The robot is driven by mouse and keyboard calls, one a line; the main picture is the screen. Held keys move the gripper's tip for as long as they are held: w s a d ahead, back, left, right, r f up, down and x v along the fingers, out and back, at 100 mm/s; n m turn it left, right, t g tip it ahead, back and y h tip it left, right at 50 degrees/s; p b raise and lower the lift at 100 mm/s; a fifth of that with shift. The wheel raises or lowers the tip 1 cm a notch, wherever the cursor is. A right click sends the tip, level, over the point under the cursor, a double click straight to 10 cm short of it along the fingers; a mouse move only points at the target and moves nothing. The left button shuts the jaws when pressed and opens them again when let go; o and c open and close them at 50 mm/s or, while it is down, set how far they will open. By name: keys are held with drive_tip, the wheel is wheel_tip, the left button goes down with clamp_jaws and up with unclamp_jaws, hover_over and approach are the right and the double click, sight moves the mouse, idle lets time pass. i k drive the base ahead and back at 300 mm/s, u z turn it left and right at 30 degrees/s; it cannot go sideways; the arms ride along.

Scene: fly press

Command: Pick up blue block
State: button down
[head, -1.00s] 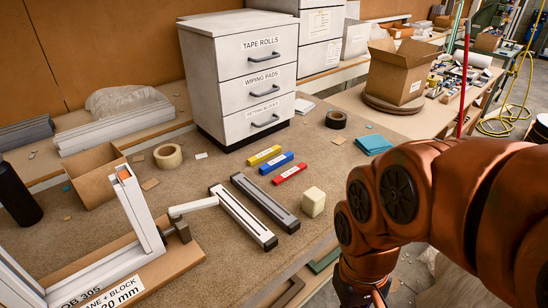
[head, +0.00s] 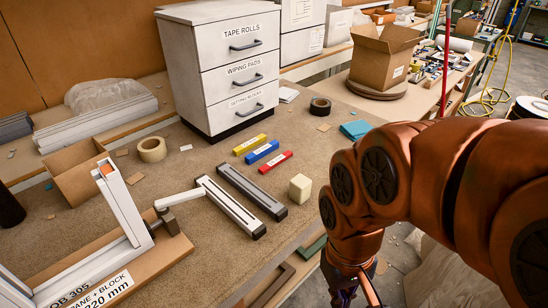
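The blue block (head: 262,151) lies on the brown workbench (head: 215,265), between a yellow block (head: 249,145) and a red block (head: 275,162). All three are short bars with small labels, lying roughly side by side at a slant. My gripper (head: 356,296) is at the bottom edge of the head view, below my orange arm and off the bench's front edge. It is well away from the blue block. Its fingertips are cut off by the frame, so its opening does not show.
A white drawer cabinet (head: 195,95) stands just behind the blocks. A white frame on a board (head: 165,255) fills the bench's left front. Tape rolls and an open carton (head: 75,185) are nearby.

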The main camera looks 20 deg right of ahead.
sight(252, 158)
drive_tip(key=k, duration=0.95)
drive_tip(key=z, duration=0.5)
drive_tip(key=i, duration=1.65)
drive_tip(key=u, duration=2.15)
